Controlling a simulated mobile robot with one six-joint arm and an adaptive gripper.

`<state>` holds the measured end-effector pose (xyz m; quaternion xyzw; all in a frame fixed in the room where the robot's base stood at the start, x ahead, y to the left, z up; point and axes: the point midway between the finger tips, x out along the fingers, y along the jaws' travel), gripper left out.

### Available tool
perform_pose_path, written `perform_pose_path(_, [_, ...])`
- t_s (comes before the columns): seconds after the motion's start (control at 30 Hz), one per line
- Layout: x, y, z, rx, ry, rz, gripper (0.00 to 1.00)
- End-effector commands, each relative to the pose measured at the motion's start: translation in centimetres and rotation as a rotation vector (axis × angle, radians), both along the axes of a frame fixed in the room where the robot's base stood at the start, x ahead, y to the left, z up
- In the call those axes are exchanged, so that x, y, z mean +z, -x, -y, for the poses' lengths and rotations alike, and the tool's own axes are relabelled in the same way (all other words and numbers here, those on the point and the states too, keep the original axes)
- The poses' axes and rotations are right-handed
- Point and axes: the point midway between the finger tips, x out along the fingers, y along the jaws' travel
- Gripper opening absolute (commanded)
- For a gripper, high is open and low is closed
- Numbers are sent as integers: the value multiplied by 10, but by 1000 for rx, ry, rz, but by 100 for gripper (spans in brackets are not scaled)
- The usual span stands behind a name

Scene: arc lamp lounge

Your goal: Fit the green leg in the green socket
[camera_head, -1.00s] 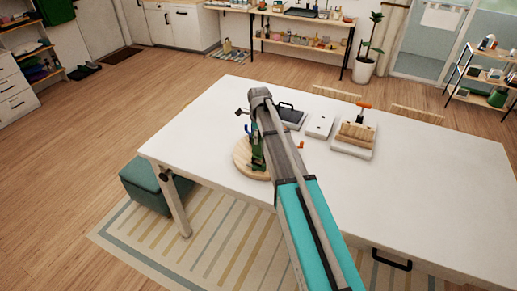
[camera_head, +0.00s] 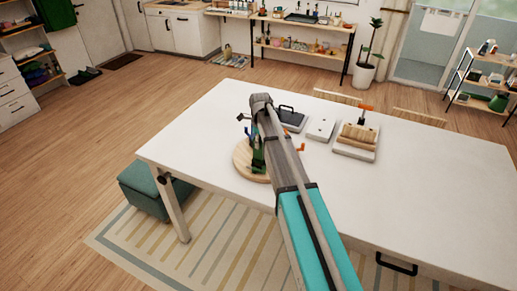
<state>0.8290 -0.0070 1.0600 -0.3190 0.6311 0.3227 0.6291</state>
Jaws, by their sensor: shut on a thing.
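A round pale wooden disc (camera_head: 243,163) lies on the white table near its left end, partly hidden behind my arm. A green piece (camera_head: 258,160), which looks like the green leg, stands over the disc beside my arm. My gripper (camera_head: 254,141) is mostly hidden by my own arm. It is shut on the green leg, low over the disc. The green socket cannot be made out, and I cannot tell whether the leg touches or enters it. A small blue part (camera_head: 248,131) shows at the disc's far side. Small orange parts (camera_head: 301,147) show just right of my arm.
Behind my arm stand a dark tray (camera_head: 293,118), a white plate (camera_head: 320,128) and a board with wooden blocks and an orange-handled tool (camera_head: 357,137). The white table's right half (camera_head: 440,190) is clear. A green stool (camera_head: 143,190) stands below the table's left end.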

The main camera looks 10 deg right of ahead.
Motion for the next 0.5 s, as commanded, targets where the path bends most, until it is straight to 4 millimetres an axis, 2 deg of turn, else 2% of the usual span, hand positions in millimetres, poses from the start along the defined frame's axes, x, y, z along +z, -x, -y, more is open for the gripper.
perform_pose_path(0.03, [-9, 0, 0, 0, 0, 0, 1])
perform_pose_path(0.2, [-18, 0, 0, 0, 0, 0, 1])
perform_pose_path(0.5, [-19, 0, 0, -1, 0, 0, 1])
